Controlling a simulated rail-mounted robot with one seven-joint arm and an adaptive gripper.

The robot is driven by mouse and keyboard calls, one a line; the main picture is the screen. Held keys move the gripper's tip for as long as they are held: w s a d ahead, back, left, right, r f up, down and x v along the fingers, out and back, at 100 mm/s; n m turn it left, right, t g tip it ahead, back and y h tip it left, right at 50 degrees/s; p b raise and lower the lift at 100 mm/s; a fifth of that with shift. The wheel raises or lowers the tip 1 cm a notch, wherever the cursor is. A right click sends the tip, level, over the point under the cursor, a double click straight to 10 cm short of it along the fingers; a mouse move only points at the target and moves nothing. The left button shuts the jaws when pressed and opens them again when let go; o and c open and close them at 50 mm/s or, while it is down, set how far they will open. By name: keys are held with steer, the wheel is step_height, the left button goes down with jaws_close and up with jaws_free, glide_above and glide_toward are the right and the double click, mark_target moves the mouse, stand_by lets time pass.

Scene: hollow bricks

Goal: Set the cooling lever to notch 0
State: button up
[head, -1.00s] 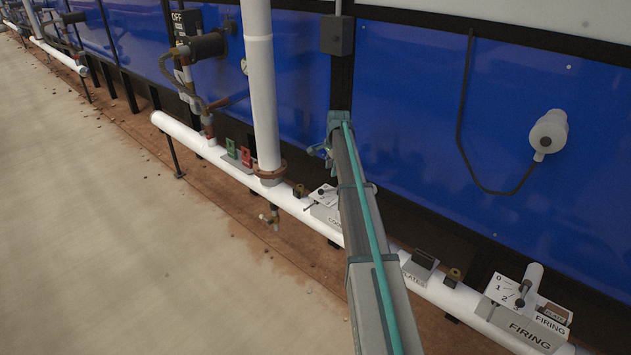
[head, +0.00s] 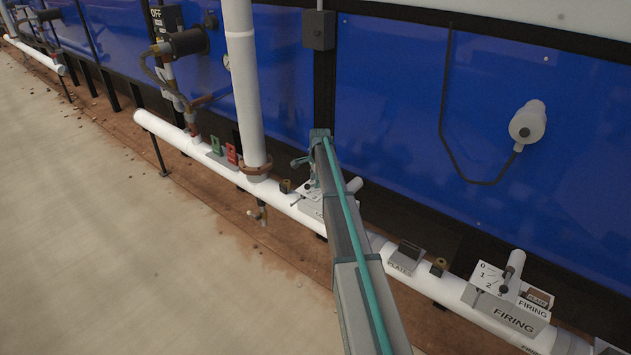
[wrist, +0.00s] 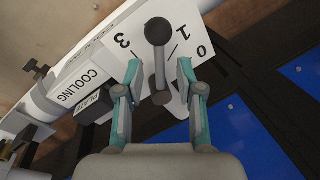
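The cooling lever (wrist: 158,70) has a dark round knob (wrist: 158,31) and a grey shaft. In the wrist view the knob lies between the printed 3 and 1 on the white notch plate (wrist: 111,58), hiding the plate there. The 0 shows right of the 1. My gripper (wrist: 157,69) is open, with one finger on each side of the shaft and visible gaps; contact is not seen. In the head view my gripper (head: 306,168) is just above the cooling box (head: 313,204), which my arm partly covers.
A white pipe (head: 283,201) carries the boxes. A vertical white pipe (head: 245,95) stands left of my gripper. The firing box (head: 505,310) with its own lever is at right. Blue panels (head: 400,130) rise behind. The floor (head: 90,220) in front is open.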

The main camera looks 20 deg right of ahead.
steer(key=shift+w+f, duration=0.1)
steer(key=shift+f, duration=0.4)
jaws_close()
